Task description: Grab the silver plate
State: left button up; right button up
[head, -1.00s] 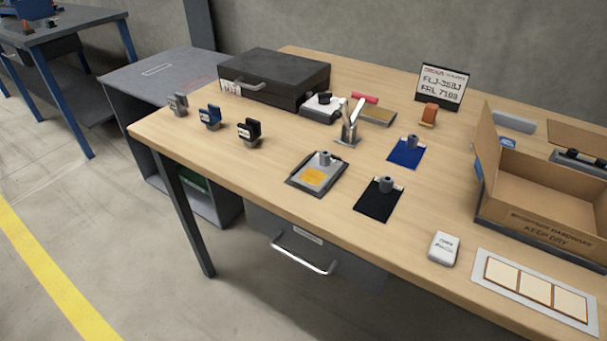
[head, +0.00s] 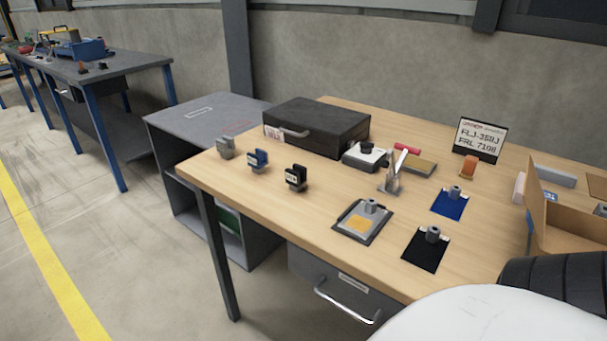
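The silver plate (head: 346,217) lies flat on the wooden table near its front edge, with a dark rim, a yellow-orange patch and a small grey knob on its far part. A blue plate (head: 446,206) with a similar knob lies to its right, farther back. A black plate (head: 422,254) with a knob lies to its right, closer to the front. Neither of my grippers is in view. A white and black ribbed part, likely my own arm, covers the lower right corner.
A metal stand (head: 391,182), an orange block (head: 468,166) and a sign (head: 481,137) stand behind the plates. A cardboard box (head: 572,221) is at right.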

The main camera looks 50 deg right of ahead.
aim_at(366, 218)
jog(key=u, duration=0.05)
jog(key=i, duration=2.25)
jog(key=z, duration=2.95)
